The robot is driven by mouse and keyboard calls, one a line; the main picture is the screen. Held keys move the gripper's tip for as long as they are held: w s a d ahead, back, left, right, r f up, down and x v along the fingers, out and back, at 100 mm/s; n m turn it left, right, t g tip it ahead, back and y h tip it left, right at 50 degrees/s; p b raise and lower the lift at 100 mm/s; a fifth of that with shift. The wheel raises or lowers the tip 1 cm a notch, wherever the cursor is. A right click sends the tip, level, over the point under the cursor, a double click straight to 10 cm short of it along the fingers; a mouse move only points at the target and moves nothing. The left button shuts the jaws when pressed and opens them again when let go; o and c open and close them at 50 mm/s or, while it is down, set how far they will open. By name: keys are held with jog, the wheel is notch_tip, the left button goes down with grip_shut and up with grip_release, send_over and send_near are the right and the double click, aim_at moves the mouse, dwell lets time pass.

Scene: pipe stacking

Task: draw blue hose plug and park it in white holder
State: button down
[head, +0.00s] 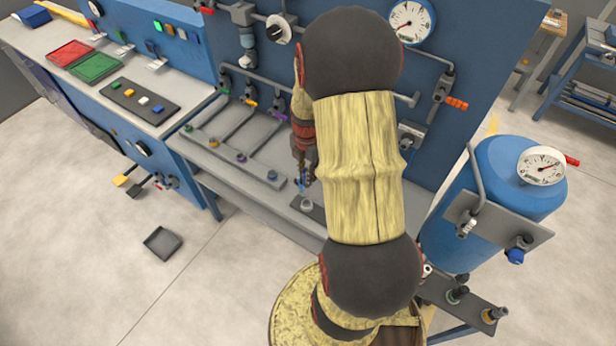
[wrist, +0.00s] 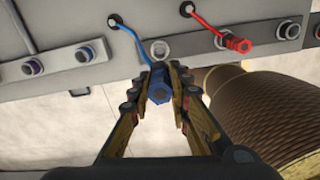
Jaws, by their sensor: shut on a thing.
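A blue hose plug (wrist: 159,88) is between the fingertips of my gripper (wrist: 160,80) in the wrist view, and a thin blue hose runs from it up to a port in the panel. In the head view my gripper (head: 303,178) points down at the bench, with a bit of blue at its tips. A pale grey-white socket (wrist: 160,48) lies just beyond the plug in the wrist view; it may be the white holder. In the head view a pale socket (head: 307,204) stands close to the gripper tips. I see no contact between plug and socket.
A blue-ringed socket (wrist: 86,53) is left of the plug. A red plug (wrist: 237,43) on a red hose is at right. In the head view, my arm hides part of the bench, and a blue tank (head: 500,185) stands at right.

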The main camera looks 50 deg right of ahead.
jog(key=shift+w+f, duration=0.1)
jog(key=shift+f, duration=0.2)
jog(key=shift+f+b, duration=0.55)
jog(key=shift+b, duration=0.1)
notch_tip(320, 180, down, 8)
jog(key=b, duration=0.5)
jog(key=shift+r, duration=0.2)
jog(key=shift+f+b, duration=1.05)
jog(key=shift+f, duration=0.55)
jog(key=c, duration=1.6)
grip_release()
jog(key=shift+r, duration=0.15)
